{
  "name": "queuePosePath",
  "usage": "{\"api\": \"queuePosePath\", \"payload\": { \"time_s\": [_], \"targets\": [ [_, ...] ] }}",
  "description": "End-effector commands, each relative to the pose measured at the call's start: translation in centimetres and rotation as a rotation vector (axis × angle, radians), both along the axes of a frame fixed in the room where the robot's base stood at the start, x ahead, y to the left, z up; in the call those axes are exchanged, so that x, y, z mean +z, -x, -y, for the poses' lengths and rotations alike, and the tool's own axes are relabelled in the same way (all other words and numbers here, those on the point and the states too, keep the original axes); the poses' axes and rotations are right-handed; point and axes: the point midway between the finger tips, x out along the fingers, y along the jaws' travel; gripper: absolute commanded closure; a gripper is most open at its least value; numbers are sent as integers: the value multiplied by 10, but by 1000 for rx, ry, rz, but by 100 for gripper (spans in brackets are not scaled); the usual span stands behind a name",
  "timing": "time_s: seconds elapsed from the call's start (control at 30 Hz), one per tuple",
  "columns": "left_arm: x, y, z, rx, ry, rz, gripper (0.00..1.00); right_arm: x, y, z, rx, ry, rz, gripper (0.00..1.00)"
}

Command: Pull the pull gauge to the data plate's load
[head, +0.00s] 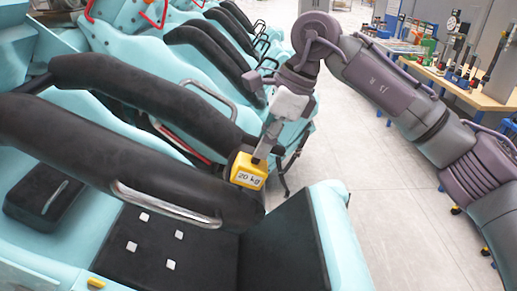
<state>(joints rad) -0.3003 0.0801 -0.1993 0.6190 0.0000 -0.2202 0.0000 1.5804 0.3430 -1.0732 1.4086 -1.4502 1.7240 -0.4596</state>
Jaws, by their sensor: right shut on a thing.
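The pull gauge (248,171) is a yellow box with a pale face reading "20 kg". It sits at the right end of the front black padded lap bar (110,150); its attachment to the bar is hidden. My right gripper (264,151) comes down from above and is shut on the upper end of the gauge. The fingertips are small and partly hidden. I cannot make out a data plate in this view. My left gripper is not in view.
Teal coaster seats (335,225) with black pads and metal grab handles fill the left and middle. A wooden workbench (480,95) with tools stands at the upper right. The grey tiled floor (380,220) between is clear.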

Motion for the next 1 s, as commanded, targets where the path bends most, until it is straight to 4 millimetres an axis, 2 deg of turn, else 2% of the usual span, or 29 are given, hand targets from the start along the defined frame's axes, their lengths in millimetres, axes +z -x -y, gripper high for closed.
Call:
{"api": "queuePosePath", "payload": {
  "time_s": [0.03,0.27,0.3,0.43,0.47,0.77,0.87,1.0],
  "targets": [
    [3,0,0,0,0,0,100,10,-2,3,-6,-4,9,100],
    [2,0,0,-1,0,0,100,12,-2,4,-6,-6,13,100],
    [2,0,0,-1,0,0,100,12,-2,4,-7,-7,13,79],
    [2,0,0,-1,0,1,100,11,-2,3,-6,-6,12,58],
    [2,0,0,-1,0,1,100,11,-2,3,-6,-6,11,56],
    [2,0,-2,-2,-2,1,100,10,-1,3,-3,-4,7,56],
    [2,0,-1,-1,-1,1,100,17,-1,6,-5,-4,9,56],
    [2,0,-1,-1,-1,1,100,40,-1,16,-6,-5,11,56]
  ]
}}
